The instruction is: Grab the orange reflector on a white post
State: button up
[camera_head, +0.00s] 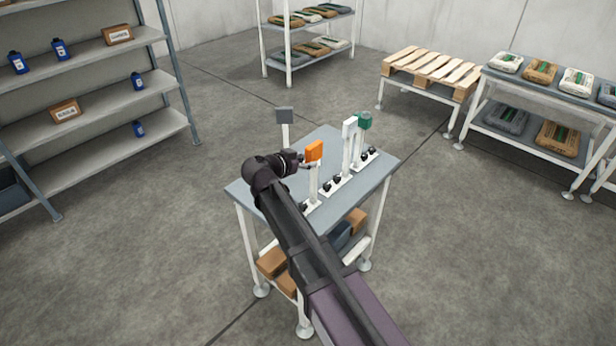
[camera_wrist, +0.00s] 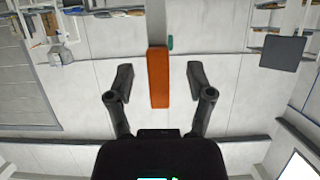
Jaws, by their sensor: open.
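The orange reflector (camera_head: 314,151) sits on top of a white post (camera_head: 313,180) standing on the grey table (camera_head: 383,172). In the wrist view the reflector (camera_wrist: 158,78) shows as an upright orange bar between the two open fingers. My gripper (camera_wrist: 158,85) is open, with a gap on each side of the reflector and no contact that I can see. In the head view my gripper (camera_head: 306,160) is right beside the reflector, on its left, and partly hidden by my arm.
A white-topped post (camera_head: 349,128) and a green-topped one (camera_head: 365,120) stand to the right on the table. A dark grey plate (camera_head: 285,115) on a white post stands behind. Shelves (camera_head: 90,50), a pallet stand (camera_head: 425,70) and a bag rack (camera_head: 545,85) stand around open floor.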

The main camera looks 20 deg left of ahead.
aim_at(316, 157)
jog(key=shift+w, duration=0.1)
jog(key=shift+b+x, duration=0.9)
jog(key=shift+x, duration=1.65)
jog(key=shift+d+r, duration=0.1)
grip_shut()
